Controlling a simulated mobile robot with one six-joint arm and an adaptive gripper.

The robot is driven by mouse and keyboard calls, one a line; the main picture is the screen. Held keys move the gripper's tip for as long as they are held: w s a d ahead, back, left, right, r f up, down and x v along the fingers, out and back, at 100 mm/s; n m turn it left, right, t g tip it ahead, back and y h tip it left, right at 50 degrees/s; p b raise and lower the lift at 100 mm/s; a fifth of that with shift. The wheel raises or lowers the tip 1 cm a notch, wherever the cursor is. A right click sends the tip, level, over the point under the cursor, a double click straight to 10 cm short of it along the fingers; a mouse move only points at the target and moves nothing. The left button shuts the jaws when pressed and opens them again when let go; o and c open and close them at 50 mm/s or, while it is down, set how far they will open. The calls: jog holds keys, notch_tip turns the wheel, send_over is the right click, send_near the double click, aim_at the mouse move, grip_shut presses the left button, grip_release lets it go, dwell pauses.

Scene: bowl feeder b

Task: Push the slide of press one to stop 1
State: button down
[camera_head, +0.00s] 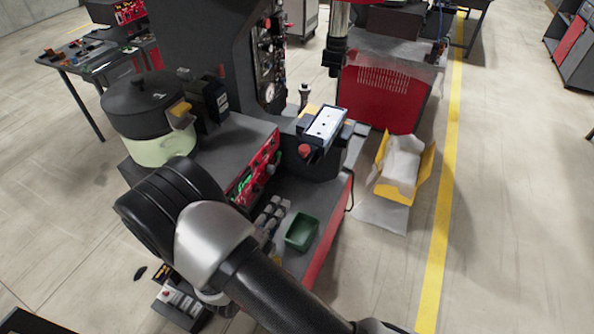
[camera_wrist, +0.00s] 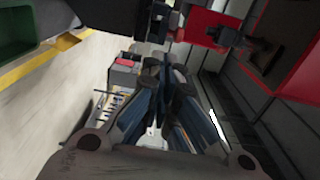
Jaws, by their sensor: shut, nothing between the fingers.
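My gripper (camera_wrist: 167,66) shows in the wrist view, its dark blue-padded fingers together and empty. In the head view my arm crosses the lower middle and its gripper end is not visible. A grey machine bench (camera_head: 240,135) with a red panel stands beyond my arm; a white-topped block (camera_head: 325,122) with a red knob (camera_head: 305,151) sits at its right end. I cannot tell which part is the slide of press one or where stop 1 is. In the wrist view, dark and red machine parts (camera_wrist: 205,28) lie beyond the fingertips, with no clear contact.
A bowl feeder (camera_head: 150,108) stands on the bench at left. A green bin (camera_head: 301,233) sits on the lower shelf; a green bin also fills the wrist view's upper left corner (camera_wrist: 15,35). A yellow box (camera_head: 397,185) stands at right.

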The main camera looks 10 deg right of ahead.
send_near(313, 151)
jog(key=shift+w+d+f+b, duration=0.3)
jog(key=shift+w+f+b, duration=0.1)
jog(key=shift+w+f, duration=0.3)
jog(key=shift+r, duration=0.1)
jog(key=b+x, duration=0.1)
jog(key=x, duration=0.9)
jog(key=shift+s+a, duration=0.1)
jog(key=shift+a, duration=0.1)
jog(key=v, duration=1.3)
jog(key=shift+s+p, duration=0.3)
jog(key=shift+p, duration=0.05)
